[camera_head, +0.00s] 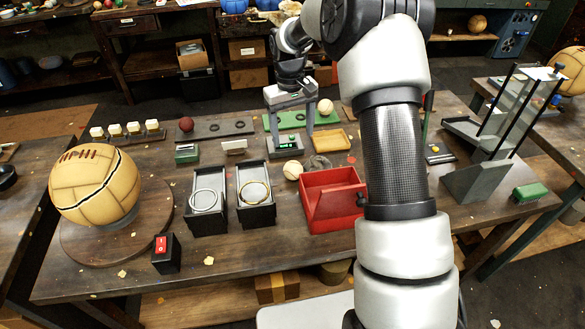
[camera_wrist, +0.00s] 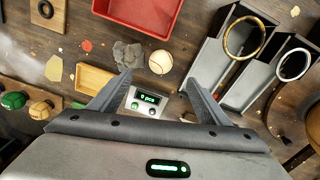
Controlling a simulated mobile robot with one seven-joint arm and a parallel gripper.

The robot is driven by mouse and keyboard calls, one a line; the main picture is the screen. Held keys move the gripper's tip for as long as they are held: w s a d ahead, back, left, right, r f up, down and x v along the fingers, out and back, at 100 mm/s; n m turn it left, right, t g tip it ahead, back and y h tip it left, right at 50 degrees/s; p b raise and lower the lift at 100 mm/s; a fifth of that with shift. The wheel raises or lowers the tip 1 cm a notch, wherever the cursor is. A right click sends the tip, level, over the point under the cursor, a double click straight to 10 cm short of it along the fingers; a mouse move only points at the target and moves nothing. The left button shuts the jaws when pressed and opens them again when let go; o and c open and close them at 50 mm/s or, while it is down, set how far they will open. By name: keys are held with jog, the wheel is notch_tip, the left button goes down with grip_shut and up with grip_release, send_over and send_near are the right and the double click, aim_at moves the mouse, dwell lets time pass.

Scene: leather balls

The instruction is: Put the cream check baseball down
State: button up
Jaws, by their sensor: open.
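A cream baseball (camera_head: 292,170) rests on the table between the right black chute and the red bin. It also shows in the wrist view (camera_wrist: 160,62), just beyond my fingertips. A second pale ball (camera_head: 325,106) is at the green board behind my gripper. No check pattern can be made out on either ball. My gripper (camera_head: 291,142) is open, pointing down above the small counting scale (camera_head: 286,147). Nothing is between its fingers in the wrist view (camera_wrist: 157,79), and the scale (camera_wrist: 148,103) reads "0 pcs".
The red bin (camera_head: 330,194) stands right of the baseball. Two black chutes with rings (camera_head: 207,202) (camera_head: 254,192) stand left. A grey lump (camera_head: 319,162) and a wooden tray (camera_head: 332,140) lie near the scale. A large ball (camera_head: 95,186) stands far left. The front table edge is mostly clear.

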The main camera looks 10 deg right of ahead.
aim_at(293, 164)
jog(key=f, duration=0.9)
jog(key=shift+d, duration=0.2)
jog(key=shift+w+a+f, duration=0.1)
jog(key=shift+w+f, duration=0.05)
jog(key=shift+f, duration=1.2)
jog(key=shift+w+f, duration=0.1)
jog(key=shift+f, duration=1.2)
jog(key=shift+c, duration=0.4)
jog(key=c, duration=1.1)
jog(key=shift+c, duration=0.5)
jog(key=shift+r, duration=0.15)
